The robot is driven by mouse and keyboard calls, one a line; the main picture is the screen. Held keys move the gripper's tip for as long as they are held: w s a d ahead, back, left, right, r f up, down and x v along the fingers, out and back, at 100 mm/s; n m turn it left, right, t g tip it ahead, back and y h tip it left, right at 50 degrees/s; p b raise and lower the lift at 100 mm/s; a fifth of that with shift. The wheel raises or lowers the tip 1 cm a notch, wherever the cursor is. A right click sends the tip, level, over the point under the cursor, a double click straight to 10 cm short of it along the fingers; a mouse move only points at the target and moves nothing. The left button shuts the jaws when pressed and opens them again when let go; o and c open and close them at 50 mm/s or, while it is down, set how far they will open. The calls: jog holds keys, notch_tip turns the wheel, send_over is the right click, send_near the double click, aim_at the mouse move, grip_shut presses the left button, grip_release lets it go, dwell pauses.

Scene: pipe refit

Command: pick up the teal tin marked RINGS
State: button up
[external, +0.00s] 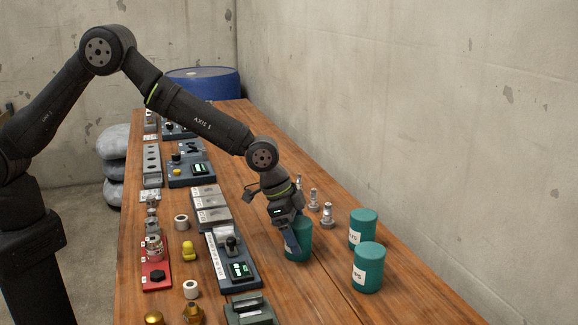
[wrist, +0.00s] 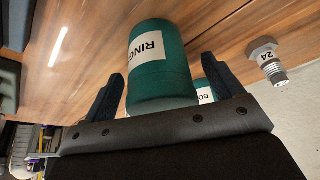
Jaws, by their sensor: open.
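The teal tin marked RINGS (external: 300,245) stands on the wooden bench below my gripper in the external view. In the wrist view the tin (wrist: 158,75) shows its white RINGS label, and it lies between the two dark fingers of my gripper (wrist: 160,85). The fingers are apart, with a gap visible on both sides of the tin. In the external view my gripper (external: 292,238) reaches down at the tin, and a finger covers part of its left side.
Two more teal tins with white labels, one farther (external: 363,228) and one nearer (external: 369,268), stand to the right. Several metal bolts (external: 327,216) stand just behind. A grey-blue device (external: 238,268) lies to the left. The bench (external: 318,293) is bare in front of the tin.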

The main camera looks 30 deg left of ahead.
jog(key=c, duration=1.2)
jog(key=shift+r, duration=0.1)
